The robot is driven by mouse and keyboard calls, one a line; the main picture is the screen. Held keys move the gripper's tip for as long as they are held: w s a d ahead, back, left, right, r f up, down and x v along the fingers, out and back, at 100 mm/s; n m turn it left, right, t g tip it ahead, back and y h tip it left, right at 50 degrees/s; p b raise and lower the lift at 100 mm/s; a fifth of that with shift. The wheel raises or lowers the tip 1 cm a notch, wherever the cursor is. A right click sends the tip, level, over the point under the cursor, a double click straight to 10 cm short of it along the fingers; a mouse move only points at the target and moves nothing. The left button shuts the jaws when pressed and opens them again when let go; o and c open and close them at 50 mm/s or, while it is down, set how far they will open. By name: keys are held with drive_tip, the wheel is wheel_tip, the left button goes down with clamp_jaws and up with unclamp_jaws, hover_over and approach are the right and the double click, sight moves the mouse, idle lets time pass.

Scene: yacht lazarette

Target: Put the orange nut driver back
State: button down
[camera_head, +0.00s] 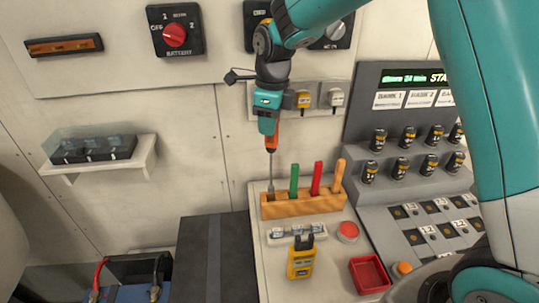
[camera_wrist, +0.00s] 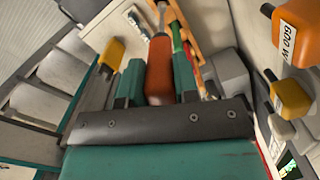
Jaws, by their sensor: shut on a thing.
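The orange nut driver (camera_head: 271,141) hangs upright in my gripper (camera_head: 268,126), handle up and metal shaft down. My gripper is shut on its handle; the wrist view shows the orange handle (camera_wrist: 160,75) between the two teal fingers (camera_wrist: 158,88). The wooden tool rack (camera_head: 302,209) stands on the worktop below. The shaft's lower end meets the rack's left end in the picture; I cannot tell how far it is in a hole. A green-handled tool (camera_head: 294,180), a red-handled tool (camera_head: 317,178) and a yellow-orange-handled tool (camera_head: 339,176) stand in the rack to the right.
A yellow meter (camera_head: 300,260), a small block with clear-topped parts (camera_head: 297,233), a red button (camera_head: 347,232) and a red tray (camera_head: 369,275) are in front of the rack. A stepped battery stand (camera_head: 412,165) rises at right. Wall plugs (camera_head: 304,99) are close behind my gripper.

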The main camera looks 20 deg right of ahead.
wheel_tip(320, 180, down, 10)
drive_tip(key=p, duration=0.2)
drive_tip(key=shift+r, duration=0.15)
drive_tip(key=c, duration=0.9)
unclamp_jaws()
drive_tip(key=shift+o, duration=0.2)
drive_tip(key=r+b, duration=0.1)
drive_tip(key=r, duration=0.3)
drive_tip(key=r+b, duration=0.1)
drive_tip(key=r, duration=0.3)
drive_tip(key=r+b, duration=0.1)
drive_tip(key=r, duration=0.2)
drive_tip(key=shift+s+d+r+b, duration=0.25)
drive_tip(key=shift+d+r+b, duration=0.05)
drive_tip(key=shift+r+b, duration=0.1)
drive_tip(key=s+a+r+n+y, duration=0.1)
drive_tip(key=s+a+r+n, duration=0.1)
drive_tip(key=s+n, duration=1.2)
drive_tip(key=s+a+r+n+y, duration=0.2)
drive_tip(key=s+n, duration=1.3)
drive_tip(key=n, duration=0.3)
drive_tip(key=shift+a+y, duration=0.3)
drive_tip(key=shift+a, duration=0.05)
